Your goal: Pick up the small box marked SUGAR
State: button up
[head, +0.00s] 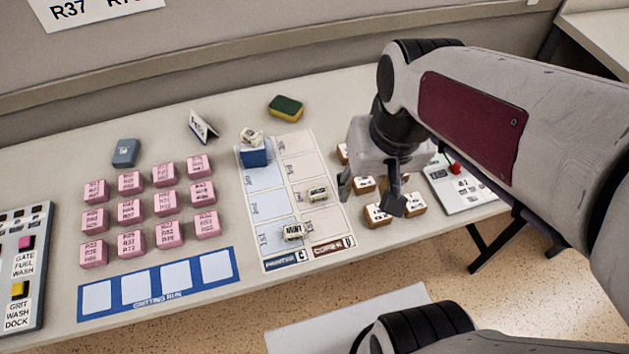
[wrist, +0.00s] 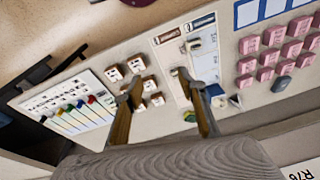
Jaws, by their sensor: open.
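Several small white-topped boxes with brown sides stand in a group on the table, one of them (head: 377,213) at the front of the group. The group also shows in the wrist view, with one box (wrist: 114,72) at its left. Their labels are too small to read, so I cannot tell which is marked SUGAR. My gripper (head: 371,196) is open and above the group, its fingers hiding some boxes in the head view. In the wrist view my gripper (wrist: 158,82) spans part of the group with nothing held.
A white and blue chart (head: 268,267) left of the group bears several small white items and a blue block (head: 254,158). Rows of pink blocks (head: 131,243) stand further left. A panel with a red knob (head: 456,168) is close on the right. A sponge (head: 286,107) lies behind.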

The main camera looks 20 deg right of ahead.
jog(key=w+d+f+m+g+y, duration=0.1)
jog(key=w+f+m+g+y, duration=0.2)
jog(key=w+f+m, duration=0.85)
jog(key=m+y, duration=0.1)
jog(key=m, duration=0.4)
send_near(319, 191)
jog(key=shift+s+f+t, duration=0.4)
jog(key=shift+s+f, duration=0.15)
jog(key=shift+f, duration=0.2)
jog(key=shift+x, duration=1.3)
jog(key=shift+w+a+x, duration=0.1)
jog(key=shift+a+x, duration=0.05)
jog(key=shift+x, duration=1.15)
jog(key=shift+w+a+x, duration=0.1)
jog(key=shift+x, duration=1.15)
jog(key=shift+r, duration=0.1)
